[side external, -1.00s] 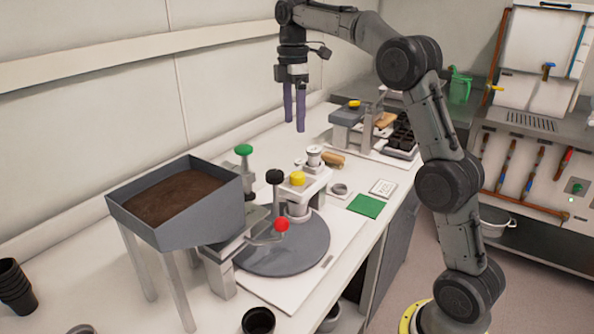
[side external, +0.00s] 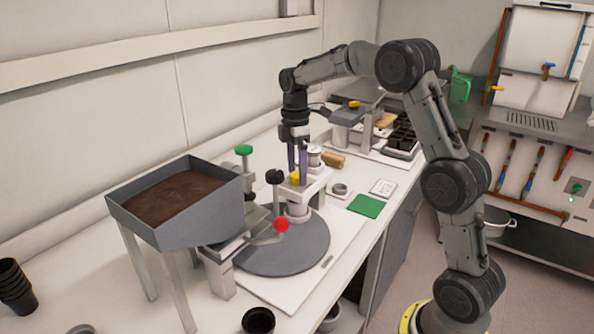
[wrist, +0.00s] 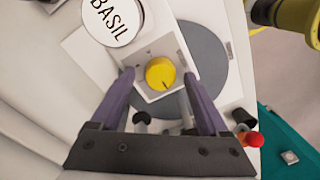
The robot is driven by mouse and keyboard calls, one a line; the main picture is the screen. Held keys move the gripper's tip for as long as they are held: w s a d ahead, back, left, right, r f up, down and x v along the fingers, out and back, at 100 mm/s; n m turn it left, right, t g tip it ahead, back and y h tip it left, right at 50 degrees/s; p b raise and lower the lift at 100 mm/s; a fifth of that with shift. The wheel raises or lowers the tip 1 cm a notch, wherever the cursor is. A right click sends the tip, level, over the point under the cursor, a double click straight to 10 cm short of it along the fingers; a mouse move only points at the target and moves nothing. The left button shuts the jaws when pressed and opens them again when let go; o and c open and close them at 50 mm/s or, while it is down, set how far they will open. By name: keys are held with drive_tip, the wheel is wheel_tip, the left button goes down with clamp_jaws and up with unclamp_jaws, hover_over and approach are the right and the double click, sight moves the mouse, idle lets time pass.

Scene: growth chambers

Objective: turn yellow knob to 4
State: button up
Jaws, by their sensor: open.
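The yellow knob (side external: 294,178) sits on top of a small white stand on the work bench. In the wrist view the yellow knob (wrist: 160,73) is round with a dark pointer line, on a white plate; I cannot read any numbers around it. My gripper (side external: 298,178) points down at the knob with its purple fingers. In the wrist view my gripper (wrist: 158,72) is open, one fingertip to each side of the knob, with gaps showing between fingers and knob.
A grey turntable (side external: 285,255) lies below the stand. Black (side external: 274,177), red (side external: 282,225) and green (side external: 243,150) knobs stand close by. A soil hopper (side external: 190,225) is to the left. A round BASIL label (wrist: 110,17) is beside the knob.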

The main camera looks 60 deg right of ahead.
drive_tip(key=shift+f, duration=0.25)
clamp_jaws()
idle(0.3)
